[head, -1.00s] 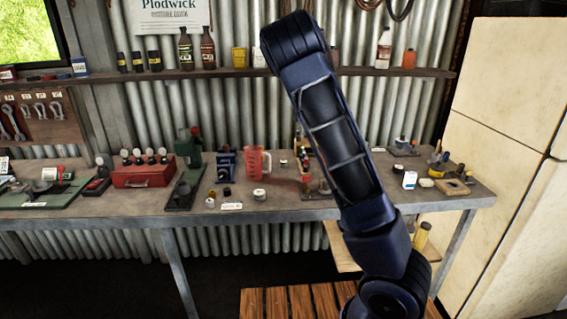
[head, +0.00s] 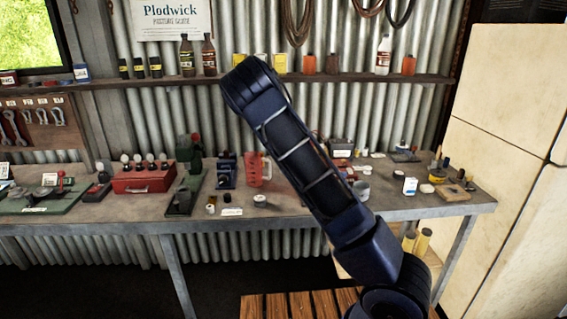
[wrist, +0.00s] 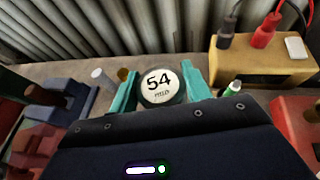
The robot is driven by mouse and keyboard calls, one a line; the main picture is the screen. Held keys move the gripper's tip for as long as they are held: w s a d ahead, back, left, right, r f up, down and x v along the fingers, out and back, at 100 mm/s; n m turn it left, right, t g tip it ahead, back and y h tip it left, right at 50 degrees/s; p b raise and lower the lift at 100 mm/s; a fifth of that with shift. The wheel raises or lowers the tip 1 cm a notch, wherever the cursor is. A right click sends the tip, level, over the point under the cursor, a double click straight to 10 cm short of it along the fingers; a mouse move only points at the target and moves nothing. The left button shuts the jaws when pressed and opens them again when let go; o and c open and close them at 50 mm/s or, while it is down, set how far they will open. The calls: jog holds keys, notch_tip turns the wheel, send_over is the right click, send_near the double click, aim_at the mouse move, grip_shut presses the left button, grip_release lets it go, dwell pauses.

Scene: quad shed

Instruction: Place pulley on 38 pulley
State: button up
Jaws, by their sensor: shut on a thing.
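In the wrist view my gripper (wrist: 158,88) has its two teal fingers closed on either side of a round pulley (wrist: 160,89) with a white face marked 54. The pulley's face is toward the camera; its underside is hidden. In the head view my gripper and the held pulley are hidden. A small round white-topped piece (head: 260,201) stands on the bench, with small dark and brownish pieces to its left. No mark reading 38 is legible, so I cannot tell which piece is the 38 pulley.
The grey bench (head: 330,213) runs along the corrugated wall. A red jug (head: 257,168), a green stand (head: 186,185) and a red toolbox (head: 144,179) stand on it. A yellow box (wrist: 262,62) with red and black clips is at right in the wrist view.

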jog(key=shift+f, duration=4.5)
jog(key=shift+f, duration=0.2)
jog(key=o, duration=1.1)
jog(key=shift+c, duration=0.2)
jog(key=shift+r, duration=0.1)
jog(key=shift+r, duration=0.15)
jog(key=v, duration=1.2)
jog(key=shift+d, duration=0.1)
